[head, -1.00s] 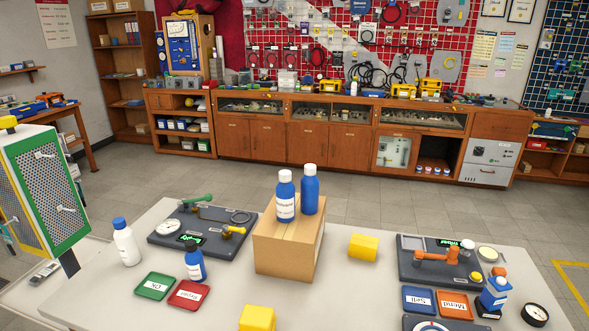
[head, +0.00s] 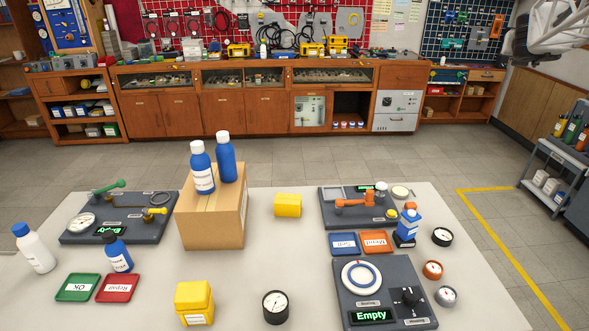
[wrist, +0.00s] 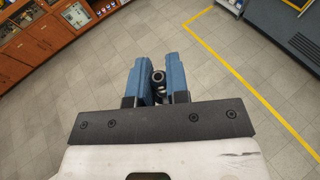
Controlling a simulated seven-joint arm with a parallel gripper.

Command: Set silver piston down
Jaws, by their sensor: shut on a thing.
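In the wrist view my gripper (wrist: 160,72) has its two blue fingers closed around a small dark-grey metallic part, the silver piston (wrist: 158,79). Only its end shows between the fingers; the rest is hidden. The gripper is over the open tiled floor, with no table surface beneath it in that view. The white table (head: 250,290) stands in the middle of the head view. The piston cannot be made out in the head view.
A cardboard box (head: 211,215) with two blue bottles stands on the table. A testbench unit with a dial and an "Empty" display (head: 385,300) is at front right. Small trays, gauges and yellow blocks lie around. Bare table shows between them. A grey cart (head: 560,150) stands right.

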